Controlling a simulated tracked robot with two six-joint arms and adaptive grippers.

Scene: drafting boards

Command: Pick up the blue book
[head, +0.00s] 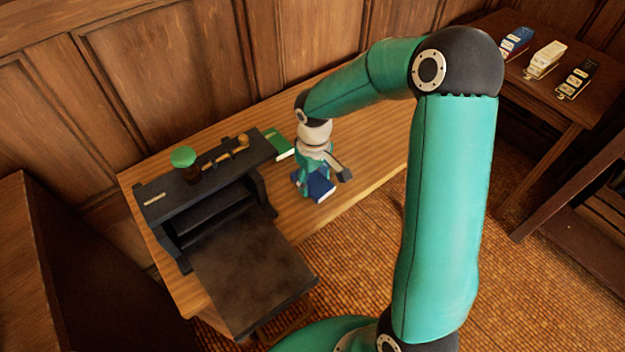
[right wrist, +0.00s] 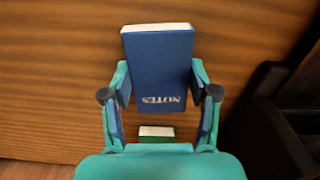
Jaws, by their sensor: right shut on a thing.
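The blue book (head: 322,190) is at the right part of the wooden desk in the head view, partly hidden by my right gripper (head: 322,180). In the right wrist view the blue book (right wrist: 158,62) shows its cover with the word NOTES, upside down, and pale page edges at its top. My right gripper (right wrist: 160,80) is shut on it, with one finger against each side. I cannot tell whether the book touches the desk or hangs just above it. My left gripper is not in view.
A green book (head: 280,145) lies just left of the gripper. A black desk stand (head: 205,205) with a green-topped item (head: 183,157) fills the desk's left. The desk's right end (head: 385,140) is clear. A side table (head: 490,50) holds several small boxes.

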